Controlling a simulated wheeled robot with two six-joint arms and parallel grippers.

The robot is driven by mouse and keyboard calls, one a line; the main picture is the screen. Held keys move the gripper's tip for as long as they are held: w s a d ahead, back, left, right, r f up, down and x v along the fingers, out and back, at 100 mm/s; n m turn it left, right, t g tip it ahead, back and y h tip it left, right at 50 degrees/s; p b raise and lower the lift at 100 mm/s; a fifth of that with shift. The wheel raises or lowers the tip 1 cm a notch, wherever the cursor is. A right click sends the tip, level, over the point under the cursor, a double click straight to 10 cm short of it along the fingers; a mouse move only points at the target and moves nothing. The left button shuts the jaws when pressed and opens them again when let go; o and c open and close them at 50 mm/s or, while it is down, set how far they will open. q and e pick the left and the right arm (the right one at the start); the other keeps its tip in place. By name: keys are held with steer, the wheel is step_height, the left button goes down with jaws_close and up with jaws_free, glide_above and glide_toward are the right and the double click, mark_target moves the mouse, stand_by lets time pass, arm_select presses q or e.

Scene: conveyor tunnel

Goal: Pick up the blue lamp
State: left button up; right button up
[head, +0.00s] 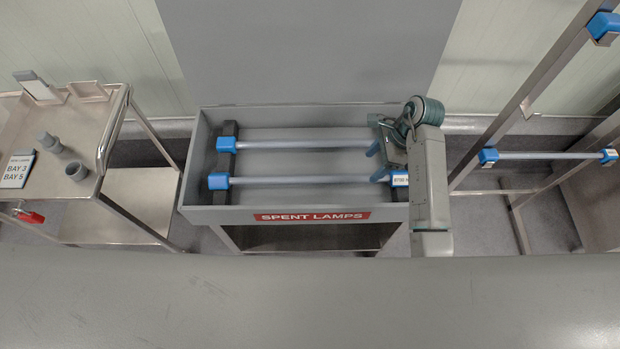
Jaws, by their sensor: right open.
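Lamps with blue end caps lie in a grey tray (300,215) labelled SPENT LAMPS. The near lamp (300,180) and the far lamp (300,144) run left to right, side by side on dark supports. A third blue-capped lamp (550,155) sits across the metal frame on the right. I cannot tell which one the task means. My right gripper (377,162) is open and empty over the right end of the tray, close to the near lamp's right end. My right arm and gripper partly hide the right ends of both tray lamps. My left gripper is not in view.
A metal cart (75,115) on the left holds small grey cups (50,143) and a BAY 3, BAY 5 card (17,170). A grey panel (310,50) rises behind the tray. The upright frame (520,95) stands right of my arm, with another blue cap (604,27) up high.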

mark_target(368, 175)
steer(key=shift+a+f, duration=0.15)
steer(key=shift+f, duration=0.15)
steer(key=p+x, duration=0.1)
steer(key=x, duration=0.2)
steer(key=p+x, duration=0.1)
steer(key=shift+s+d+f+p, duration=0.25)
steer(key=shift+s+f+p, duration=0.05)
steer(key=shift+s+f, duration=0.15)
steer(key=shift+a+f, duration=0.1)
steer(key=shift+f, duration=0.3)
steer(key=shift+c, duration=0.4)
